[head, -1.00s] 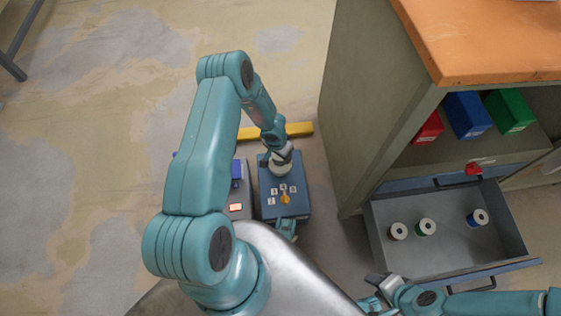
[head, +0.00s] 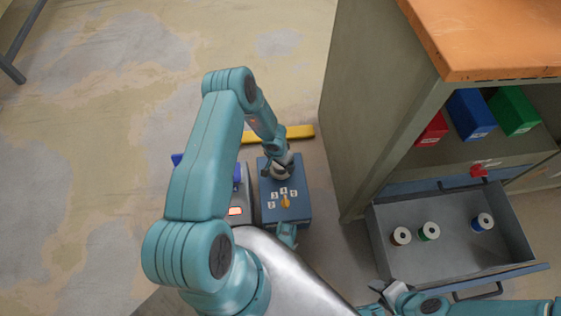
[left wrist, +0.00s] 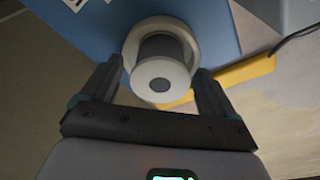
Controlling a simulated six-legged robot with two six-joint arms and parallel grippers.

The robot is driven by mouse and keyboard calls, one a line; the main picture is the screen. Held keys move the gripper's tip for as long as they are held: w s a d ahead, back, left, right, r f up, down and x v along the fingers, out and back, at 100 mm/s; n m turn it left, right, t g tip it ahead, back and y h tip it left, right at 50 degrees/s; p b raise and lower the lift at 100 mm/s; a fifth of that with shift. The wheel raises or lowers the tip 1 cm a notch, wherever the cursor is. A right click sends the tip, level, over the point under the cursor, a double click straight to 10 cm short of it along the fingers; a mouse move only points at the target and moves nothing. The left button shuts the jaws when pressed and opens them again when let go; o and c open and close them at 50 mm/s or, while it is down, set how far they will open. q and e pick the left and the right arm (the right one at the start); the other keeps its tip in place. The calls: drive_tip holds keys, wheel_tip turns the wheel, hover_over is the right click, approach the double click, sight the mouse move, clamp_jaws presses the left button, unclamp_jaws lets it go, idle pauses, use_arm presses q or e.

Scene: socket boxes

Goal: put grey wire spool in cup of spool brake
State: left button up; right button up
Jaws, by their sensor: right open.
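The spool brake is a blue box (head: 290,212) on the floor with number labels, an orange knob and a pale round cup at its far end. In the left wrist view the grey wire spool (left wrist: 160,75), with a pale flange and dark grey winding, stands in the pale round cup (left wrist: 133,45). My left gripper (left wrist: 160,78) is open, one finger on each side of the spool, with a gap showing on both sides. In the head view my left gripper (head: 278,166) partly hides the cup and spool. My right gripper (head: 384,291) is open and empty near the drawer.
An open grey drawer (head: 452,252) at right holds three other spools. Above it, a cabinet (head: 375,110) holds red, blue and green bins. A grey device (head: 238,211) with a lit display stands left of the brake. A yellow bar (head: 290,133) lies behind.

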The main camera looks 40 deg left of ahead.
use_arm(q)
drive_tip(key=shift+r+p, duration=0.3)
drive_tip(key=shift+r, duration=0.1)
wheel_tip(320, 180, up, 12)
drive_tip(key=s+f+p, duration=0.1)
drive_tip(key=s+p, duration=0.1)
drive_tip(key=p, duration=0.3)
drive_tip(key=s+d+r+h, duration=0.1)
drive_tip(key=s+d, duration=0.3)
drive_tip(key=d, duration=0.4)
drive_tip(key=s+d+r+h, duration=0.1)
drive_tip(key=s+d+r, duration=0.3)
drive_tip(key=d, duration=0.5)
drive_tip(key=s+d+r+g+h, duration=0.1)
drive_tip(key=s+d+r+h, duration=0.1)
drive_tip(key=s+d, duration=0.3)
drive_tip(key=d+r, duration=0.1)
drive_tip(key=d, duration=0.2)
drive_tip(key=shift+s+d+n, duration=0.15)
drive_tip(key=shift+d+n, duration=0.05)
drive_tip(key=shift+n, duration=0.2)
